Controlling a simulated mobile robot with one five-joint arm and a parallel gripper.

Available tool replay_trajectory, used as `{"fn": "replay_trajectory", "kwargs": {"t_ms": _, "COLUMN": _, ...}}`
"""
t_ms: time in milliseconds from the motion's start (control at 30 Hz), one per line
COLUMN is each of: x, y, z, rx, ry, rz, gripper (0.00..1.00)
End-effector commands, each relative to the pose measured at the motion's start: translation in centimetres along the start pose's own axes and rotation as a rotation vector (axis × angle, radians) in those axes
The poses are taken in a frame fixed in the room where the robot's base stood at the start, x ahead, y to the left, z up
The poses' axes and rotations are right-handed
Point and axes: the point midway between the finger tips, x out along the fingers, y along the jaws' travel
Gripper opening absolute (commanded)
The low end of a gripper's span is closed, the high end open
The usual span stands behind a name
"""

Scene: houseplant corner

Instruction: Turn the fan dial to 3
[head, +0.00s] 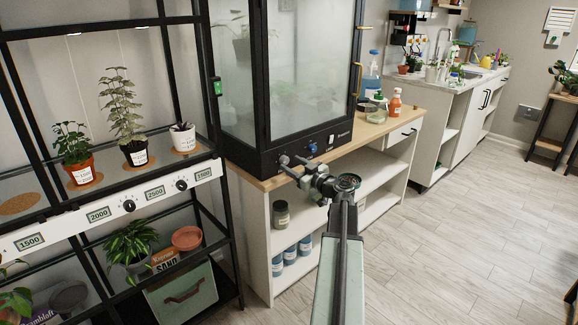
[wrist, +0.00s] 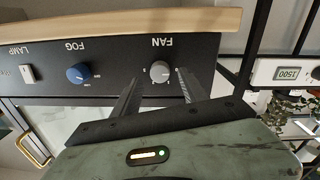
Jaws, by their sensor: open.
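The fan dial (wrist: 160,72) is a grey knob under the word FAN on the black control panel (wrist: 112,75) of the glass cabinet. The wrist view shows the panel upside down. My gripper (wrist: 161,80) is open, with one finger on each side of the dial and gaps beside it. I cannot tell how far the fingertips reach along the knob. The dial's number marks are too small to read. In the head view, my gripper (head: 293,160) is at the panel's lower front and hides the fan dial.
The blue fog dial (wrist: 79,73) and the lamp switch (wrist: 27,74) are beside the fan dial on the panel. A wooden counter (head: 372,128) runs under the cabinet (head: 290,70). A plant rack (head: 110,205) stands at left. The floor (head: 450,230) at right is clear.

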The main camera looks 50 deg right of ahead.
Motion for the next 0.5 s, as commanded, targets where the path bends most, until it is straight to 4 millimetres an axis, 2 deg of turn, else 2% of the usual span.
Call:
{"fn": "replay_trajectory", "kwargs": {"t_ms": 33, "x": 0.81, "y": 0.12, "z": 0.04, "rx": 0.0, "ry": 0.0, "rz": 0.0, "gripper": 0.51}}
{"fn": "replay_trajectory", "kwargs": {"t_ms": 133, "x": 1.54, "y": 0.08, "z": 0.04, "rx": 0.0, "ry": 0.0, "rz": 0.0, "gripper": 0.51}}
{"fn": "replay_trajectory", "kwargs": {"t_ms": 400, "x": 1.71, "y": 0.0, "z": 0.03, "rx": 0.001, "ry": -0.001, "rz": 0.0, "gripper": 0.51}}
{"fn": "replay_trajectory", "kwargs": {"t_ms": 467, "x": 1.7, "y": 0.01, "z": 0.03, "rx": 0.001, "ry": -0.001, "rz": 0.0, "gripper": 0.37}}
{"fn": "replay_trajectory", "kwargs": {"t_ms": 500, "x": 1.7, "y": 0.01, "z": 0.04, "rx": 0.001, "ry": -0.001, "rz": 0.001, "gripper": 0.26}}
